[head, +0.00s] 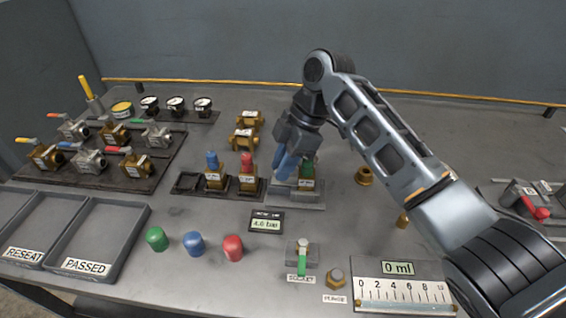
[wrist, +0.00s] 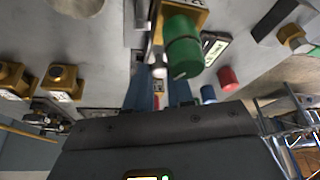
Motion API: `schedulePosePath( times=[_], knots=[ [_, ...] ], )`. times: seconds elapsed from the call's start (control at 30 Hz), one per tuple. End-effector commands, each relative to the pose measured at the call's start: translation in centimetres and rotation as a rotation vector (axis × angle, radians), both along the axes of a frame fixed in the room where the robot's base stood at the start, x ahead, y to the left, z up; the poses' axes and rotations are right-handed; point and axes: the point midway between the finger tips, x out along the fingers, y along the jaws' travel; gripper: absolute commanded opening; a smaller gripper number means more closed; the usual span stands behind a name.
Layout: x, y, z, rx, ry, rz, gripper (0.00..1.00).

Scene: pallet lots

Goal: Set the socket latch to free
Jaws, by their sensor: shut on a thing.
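The socket latch (head: 302,262) is a small lever with a green handle on a grey block near the table's front, above a SOCKET label. Its handle points toward the front edge. A brass valve with a green cap (head: 307,171) stands upright on a grey plate (head: 312,199) behind it. My gripper (head: 285,163), with blue fingers, is low beside this valve, well behind the latch. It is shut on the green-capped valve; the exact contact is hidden. In the wrist view the green cap (wrist: 183,50) lies just beyond my blue fingers (wrist: 158,92).
A pressure display (head: 266,223) reads 4.6 bar. Green, blue and red caps (head: 193,243) stand front left. A PURGE knob (head: 335,279) and a 0 ml gauge (head: 398,285) lie right of the latch. Two valves (head: 246,178) stand left of my gripper. Trays (head: 118,250) lie far left.

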Motion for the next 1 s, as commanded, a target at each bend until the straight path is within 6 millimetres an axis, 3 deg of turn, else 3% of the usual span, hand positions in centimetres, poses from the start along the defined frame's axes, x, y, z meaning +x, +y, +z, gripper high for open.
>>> schedulePosePath(
  times=[0.17, 0.4, 0.63, 0.67, 0.9, 1.0],
  knots=[
    [0.0, 0.1, 0.0, 0.000, 0.001, 0.001, 0.00],
    [0.0, 2.1, 0.0, 0.001, 0.001, 0.001, 0.00],
    [0.1, 2.2, 0.1, 0.003, -0.002, 0.002, 0.00],
    [0.0, 2.2, 0.1, 0.004, -0.002, 0.002, 0.24],
    [0.1, 2.1, 0.1, 0.001, -0.001, 0.001, 0.47],
    [0.1, 2.1, 0.0, 0.001, -0.001, 0.001, 0.48]
  ],
)
